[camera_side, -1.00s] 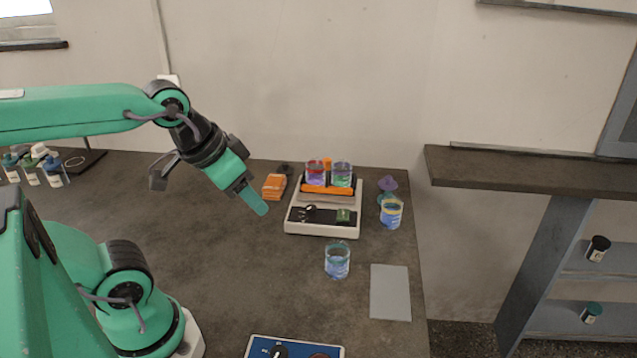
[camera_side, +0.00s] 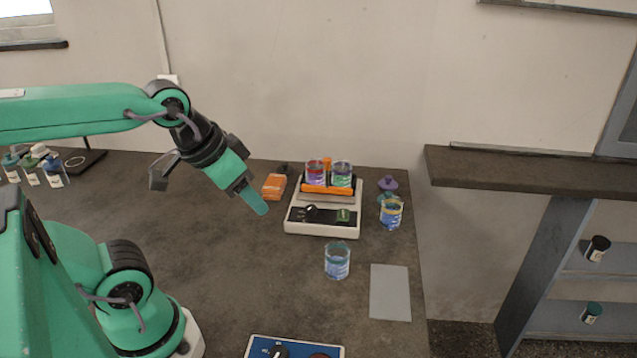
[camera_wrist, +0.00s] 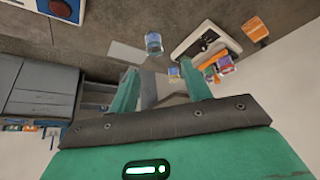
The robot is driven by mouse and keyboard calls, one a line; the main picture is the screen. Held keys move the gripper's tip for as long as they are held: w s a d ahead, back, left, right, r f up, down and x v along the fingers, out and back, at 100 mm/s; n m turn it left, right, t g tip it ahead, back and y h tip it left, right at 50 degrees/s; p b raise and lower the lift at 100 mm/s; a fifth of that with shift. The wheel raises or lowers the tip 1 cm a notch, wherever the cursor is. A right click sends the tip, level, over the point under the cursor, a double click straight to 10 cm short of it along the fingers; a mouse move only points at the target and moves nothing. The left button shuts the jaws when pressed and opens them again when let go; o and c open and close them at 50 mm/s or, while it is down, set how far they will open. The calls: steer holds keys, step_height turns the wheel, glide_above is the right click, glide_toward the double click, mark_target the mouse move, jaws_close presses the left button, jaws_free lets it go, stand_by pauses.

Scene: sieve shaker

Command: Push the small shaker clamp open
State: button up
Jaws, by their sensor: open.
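The shaker (camera_side: 297,228) is a white-based unit with a dark front panel, standing on the bench right of centre in the side view. Its orange clamp bar (camera_side: 328,191) runs across the top, in front of two beakers with red and green rims. The shaker (camera_wrist: 184,48) and the orange clamp (camera_wrist: 213,61) also show in the wrist view, at upper right. My gripper (camera_side: 262,208) is in the air left of the shaker, pointing down and right, apart from it. In the wrist view my gripper (camera_wrist: 160,88) shows two spread green fingers with nothing held between them.
An orange box (camera_side: 274,187) lies left of the shaker. A blue beaker (camera_side: 337,262) stands in front, and another beaker (camera_side: 391,214) stands right of it. A grey mat (camera_side: 390,292) lies near the right bench edge. The bench left of the shaker is mostly clear.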

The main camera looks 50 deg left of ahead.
steer(key=c, duration=0.6)
steer(key=shift+w+r, duration=0.2)
steer(key=shift+w, duration=0.05)
steer(key=c, duration=0.4)
steer(key=shift+w+a+r, duration=0.15)
steer(key=shift+w+r, duration=0.05)
steer(key=shift+w, duration=0.1)
jaws_close()
steer(key=w+a+r+n+g, duration=0.1)
steer(key=w+a+r+n, duration=0.15)
steer(key=w, duration=0.55)
steer(key=w+a+r+n, duration=0.15)
steer(key=w+a, duration=0.25)
steer(key=w, duration=0.5)
steer(key=w+a+f+n, duration=0.1)
steer(key=w+a+f, duration=0.1)
steer(key=w+a, duration=0.3)
steer(key=w+a+f+g+y, duration=0.1)
steer(key=w+a+f, duration=0.2)
steer(key=w+a, duration=0.3)
steer(key=w, duration=0.3)
steer(key=shift+w+n, duration=0.2)
steer(key=shift+n, duration=0.2)
